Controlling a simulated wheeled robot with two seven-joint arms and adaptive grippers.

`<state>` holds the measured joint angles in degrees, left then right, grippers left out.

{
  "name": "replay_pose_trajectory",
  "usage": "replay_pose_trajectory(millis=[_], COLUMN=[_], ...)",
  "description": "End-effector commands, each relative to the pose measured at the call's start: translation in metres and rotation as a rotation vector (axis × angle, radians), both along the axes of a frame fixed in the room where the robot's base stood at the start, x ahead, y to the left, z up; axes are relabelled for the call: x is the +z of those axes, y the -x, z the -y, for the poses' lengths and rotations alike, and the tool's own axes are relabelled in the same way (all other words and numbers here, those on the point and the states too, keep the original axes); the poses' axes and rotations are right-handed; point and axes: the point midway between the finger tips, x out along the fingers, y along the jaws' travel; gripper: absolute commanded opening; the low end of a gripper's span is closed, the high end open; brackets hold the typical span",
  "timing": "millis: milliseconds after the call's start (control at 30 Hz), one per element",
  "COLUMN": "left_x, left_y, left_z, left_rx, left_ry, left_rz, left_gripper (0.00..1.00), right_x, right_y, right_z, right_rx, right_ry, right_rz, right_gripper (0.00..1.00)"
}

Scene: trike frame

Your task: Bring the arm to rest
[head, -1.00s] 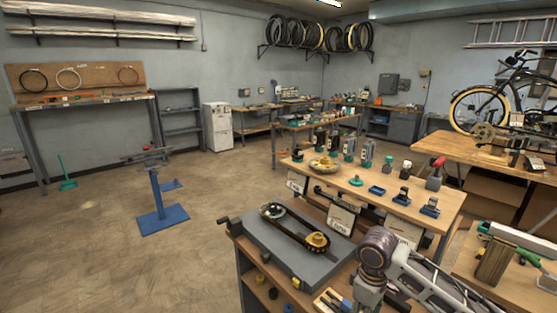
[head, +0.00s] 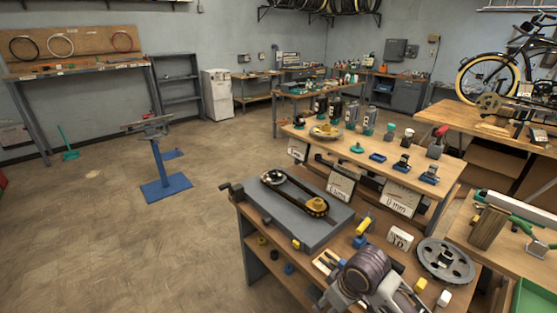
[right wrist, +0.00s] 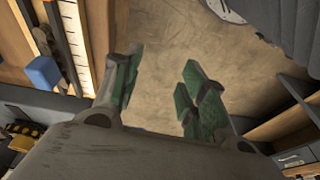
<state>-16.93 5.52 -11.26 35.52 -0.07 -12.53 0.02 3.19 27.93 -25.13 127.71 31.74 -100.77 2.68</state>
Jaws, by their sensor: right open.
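My right arm comes in at the bottom of the head view, over the front edge of the workbench (head: 285,238). Its fingers are out of sight there. In the right wrist view my right gripper (right wrist: 160,90) is open, with green-padded fingers apart and nothing between them. My left gripper is not in view.
A grey plate (head: 270,212) on the bench carries a chain around two sprockets (head: 315,206). A dark round wheel (head: 446,262) lies at the bench's right. A blue stand (head: 165,187) is on the floor at left. Floor left of the bench is clear.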

Motion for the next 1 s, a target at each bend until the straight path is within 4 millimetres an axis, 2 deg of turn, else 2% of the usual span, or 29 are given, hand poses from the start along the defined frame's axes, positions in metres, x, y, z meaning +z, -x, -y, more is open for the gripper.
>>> replay_pose_trajectory(millis=[200, 467, 1000], left_x=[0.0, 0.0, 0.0], left_y=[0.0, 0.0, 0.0], left_z=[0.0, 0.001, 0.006], left_rx=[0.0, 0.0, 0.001], left_ry=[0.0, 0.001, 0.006], left_rz=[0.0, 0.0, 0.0], left_gripper=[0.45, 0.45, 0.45], right_x=[-0.008, -0.016, -0.033], right_y=[0.014, 0.03, 0.07], right_z=[-0.002, 0.007, 0.054], right_rx=[-0.073, -0.175, -0.406], right_ry=[-0.037, -0.053, -0.007], right_rz=[0.026, 0.056, 0.087], right_gripper=[0.42, 0.42, 0.42])
